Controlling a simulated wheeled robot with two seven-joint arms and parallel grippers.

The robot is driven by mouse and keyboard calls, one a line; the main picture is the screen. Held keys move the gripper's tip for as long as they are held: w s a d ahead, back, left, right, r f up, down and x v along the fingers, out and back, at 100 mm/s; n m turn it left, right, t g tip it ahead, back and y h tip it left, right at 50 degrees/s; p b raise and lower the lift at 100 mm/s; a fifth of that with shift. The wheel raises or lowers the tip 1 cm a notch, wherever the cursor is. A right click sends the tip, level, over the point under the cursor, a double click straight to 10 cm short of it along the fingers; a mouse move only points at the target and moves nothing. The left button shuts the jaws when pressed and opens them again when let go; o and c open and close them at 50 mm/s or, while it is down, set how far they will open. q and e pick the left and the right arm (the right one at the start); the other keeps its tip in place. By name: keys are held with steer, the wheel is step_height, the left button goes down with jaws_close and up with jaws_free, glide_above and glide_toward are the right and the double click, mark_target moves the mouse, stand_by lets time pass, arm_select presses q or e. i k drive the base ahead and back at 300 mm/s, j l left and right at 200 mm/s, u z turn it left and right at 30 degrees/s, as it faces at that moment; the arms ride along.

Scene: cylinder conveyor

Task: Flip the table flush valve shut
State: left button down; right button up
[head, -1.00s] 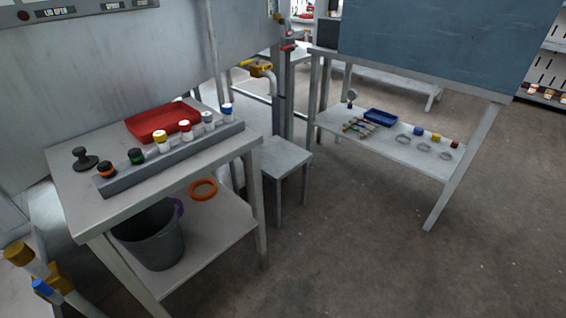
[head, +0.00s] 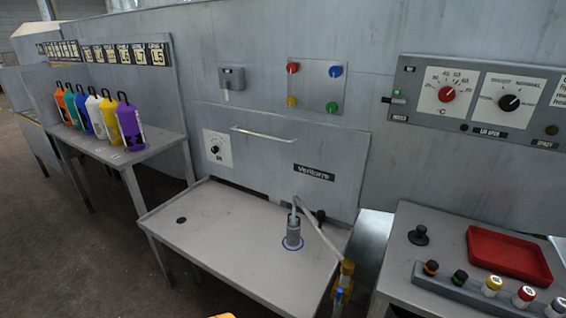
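A pale pipe slants down over the right front of the grey work table (head: 215,235) to a yellow fitting with a small blue part, which looks like the table flush valve (head: 346,270). It sits at the table's right front corner. Whether its handle is open or shut I cannot tell; its lower end is cut off or hard to make out. Neither of my grippers is in view. A yellow-orange edge shows at the bottom of the picture, too little to identify.
A grey cylinder (head: 293,232) stands on the work table inside a blue ring. A side table at right holds a red tray (head: 508,254) and a rack of capped vials (head: 455,290). Colored bottles (head: 128,122) stand on a shelf at left. Floor at lower left is clear.

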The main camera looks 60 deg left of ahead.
mark_target(338, 298)
steer(key=u, duration=1.4)
